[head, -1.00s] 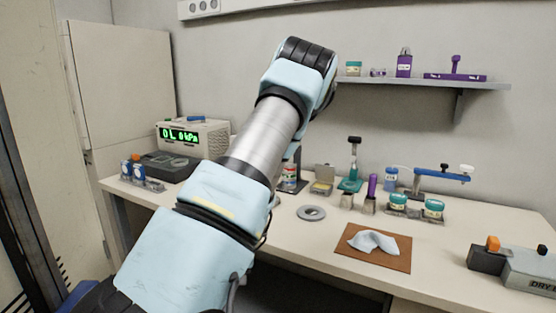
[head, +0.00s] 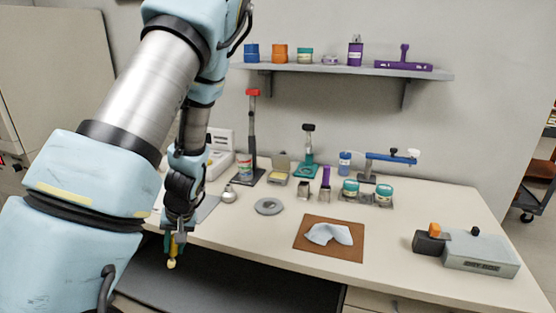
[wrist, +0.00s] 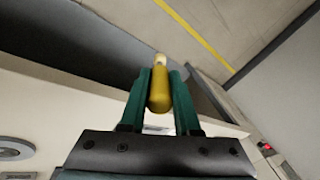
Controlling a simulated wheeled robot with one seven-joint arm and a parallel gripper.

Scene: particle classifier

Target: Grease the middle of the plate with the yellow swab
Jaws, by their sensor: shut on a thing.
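My gripper (head: 174,243) points down in front of the bench's left front edge and is shut on the yellow swab (head: 171,263). In the wrist view, the yellow swab (wrist: 158,97) sticks out between the green fingers, with a pale tip. A flat grey round disc with a darker middle (head: 269,206), perhaps the plate, lies on the bench to the right of my gripper, apart from it. A similar disc (wrist: 14,149) shows at the left edge of the wrist view.
A brown mat (head: 307,252) with a pale cloth (head: 328,234) lies right of the disc. Teal-lidded jars (head: 383,193), a red-topped stand (head: 252,140) and a teal stand (head: 306,165) stand behind. A grey box (head: 482,256) sits at the right. A shelf (head: 340,70) hangs above.

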